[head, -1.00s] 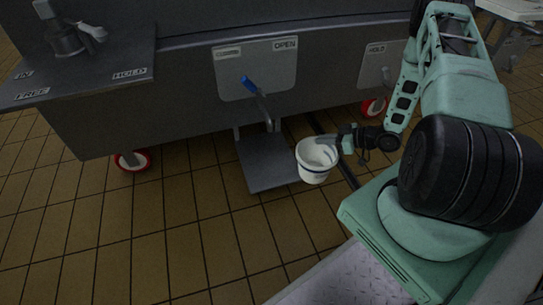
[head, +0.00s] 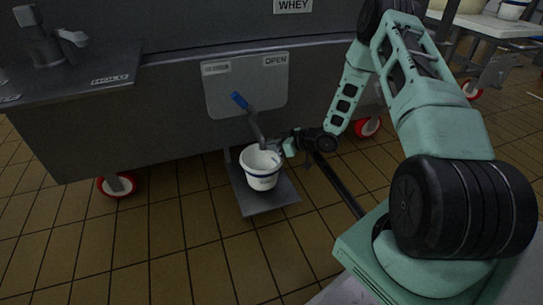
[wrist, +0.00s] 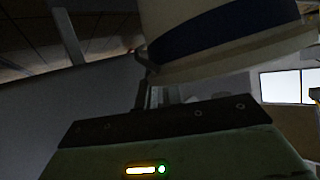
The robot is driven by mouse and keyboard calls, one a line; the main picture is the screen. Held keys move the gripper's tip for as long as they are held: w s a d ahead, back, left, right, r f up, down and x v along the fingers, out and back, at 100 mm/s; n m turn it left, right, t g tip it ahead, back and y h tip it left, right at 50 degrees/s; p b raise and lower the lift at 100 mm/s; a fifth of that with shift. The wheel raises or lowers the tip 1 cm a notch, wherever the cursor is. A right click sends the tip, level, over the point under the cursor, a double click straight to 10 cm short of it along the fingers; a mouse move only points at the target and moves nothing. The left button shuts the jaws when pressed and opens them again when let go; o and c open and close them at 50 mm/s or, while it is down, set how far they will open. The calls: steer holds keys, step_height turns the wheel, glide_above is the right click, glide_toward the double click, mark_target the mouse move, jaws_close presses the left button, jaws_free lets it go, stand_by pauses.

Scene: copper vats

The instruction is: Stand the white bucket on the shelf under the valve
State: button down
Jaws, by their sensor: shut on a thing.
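In the wrist view the bucket (wrist: 225,35) fills the top, close above the gripper body. The valve with its blue handle (head: 239,100) is on the vat front; its lower end is just above and behind the bucket, partly hidden.
The grey vat (head: 160,125) stands behind on red-wheeled casters (head: 117,185). A panel labelled OPEN (head: 275,60) surrounds the valve handle. A side ledge (head: 110,70) with a fixture is at the left. The tiled floor (head: 150,240) in front is clear.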

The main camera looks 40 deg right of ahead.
mark_target(273, 152)
step_height(273, 152, down, 3)
steer(key=shift+s+f+b, duration=0.1)
steer(key=shift+f+b, duration=0.05)
steer(key=shift+b, duration=0.7)
steer(key=c, duration=1.5)
jaws_free()
steer(key=shift+d, duration=0.1)
steer(key=shift+c, duration=0.2)
steer(key=p+v, duration=0.6)
steer(key=v, duration=0.6)
